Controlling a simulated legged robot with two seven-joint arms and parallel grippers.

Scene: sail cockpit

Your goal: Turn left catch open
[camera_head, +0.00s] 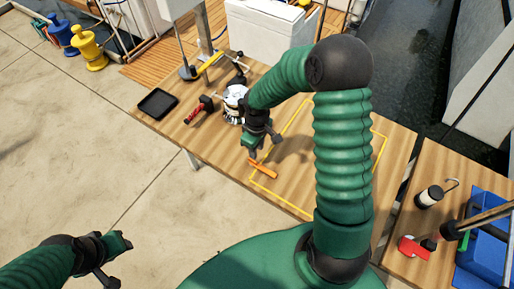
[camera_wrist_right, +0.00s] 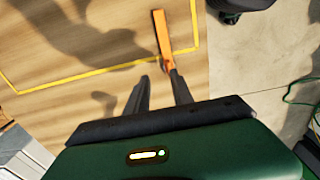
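No part that I can surely name as the left catch shows; any catches on the white box (camera_head: 272,32) are too small to make out. My right gripper (camera_head: 261,150) is low over the wooden table, beside an orange bar (camera_head: 263,170). In the right wrist view its two dark fingers (camera_wrist_right: 160,78) are apart, with nothing seen between them. The orange bar (camera_wrist_right: 161,38) lies just beyond the right-hand fingertip; I cannot tell if they touch. My left gripper (camera_head: 114,258) is at the lower left over the floor, away from the table; its finger opening is unclear.
The table (camera_head: 340,180) carries a yellow outlined rectangle, a silver-and-black device (camera_head: 235,98), a red-handled tool (camera_head: 198,112) and a black tray (camera_head: 158,103). A blue bin (camera_head: 487,250) and a red item (camera_head: 414,247) are at right.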

